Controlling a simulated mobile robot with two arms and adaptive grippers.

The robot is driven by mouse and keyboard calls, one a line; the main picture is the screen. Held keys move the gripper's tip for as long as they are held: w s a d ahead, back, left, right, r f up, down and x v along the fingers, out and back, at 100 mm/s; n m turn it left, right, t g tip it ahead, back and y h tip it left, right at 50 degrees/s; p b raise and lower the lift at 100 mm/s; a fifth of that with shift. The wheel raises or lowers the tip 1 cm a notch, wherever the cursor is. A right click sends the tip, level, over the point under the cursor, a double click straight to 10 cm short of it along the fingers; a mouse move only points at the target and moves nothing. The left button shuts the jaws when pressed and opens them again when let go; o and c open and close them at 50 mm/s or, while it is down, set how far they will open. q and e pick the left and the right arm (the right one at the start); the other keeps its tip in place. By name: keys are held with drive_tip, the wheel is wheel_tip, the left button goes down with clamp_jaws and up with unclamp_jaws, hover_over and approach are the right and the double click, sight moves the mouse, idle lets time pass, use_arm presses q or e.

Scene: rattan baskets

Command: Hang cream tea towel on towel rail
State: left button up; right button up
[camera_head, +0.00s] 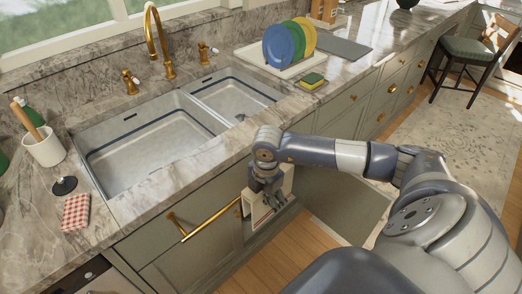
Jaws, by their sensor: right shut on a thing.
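The cream tea towel (287,182) shows as a pale panel with a thin dark reddish line, partly hidden behind my right gripper (271,203). My right gripper points down and is shut on it, in front of the sink cabinet. The brass towel rail (208,221) runs along the grey-green cabinet front to the left of the gripper. The rail's right end comes close to the towel's left edge; whether they touch I cannot tell. My left gripper is not in view.
A double sink (150,145) with brass taps is set in the marble counter above. A red checked cloth (76,212) lies on the counter at left. A rack with coloured plates (283,42) and a sponge (312,80) stand further right. A grey-green panel (345,205) juts out right of the gripper.

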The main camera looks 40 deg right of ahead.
drive_tip(key=shift+w+a+b, duration=0.2)
drive_tip(key=shift+w+b, duration=0.65)
drive_tip(key=shift+w, duration=1.4)
drive_tip(key=shift+w+a+b, duration=0.15)
drive_tip(key=shift+w+b, duration=0.65)
drive_tip(key=shift+w, duration=1.4)
wheel_tip(320, 180, down, 13)
drive_tip(key=b, duration=0.8)
drive_tip(key=shift+b, duration=0.3)
drive_tip(key=o, duration=1.7)
drive_tip(key=shift+r, duration=0.1)
drive_tip(key=shift+c, duration=0.2)
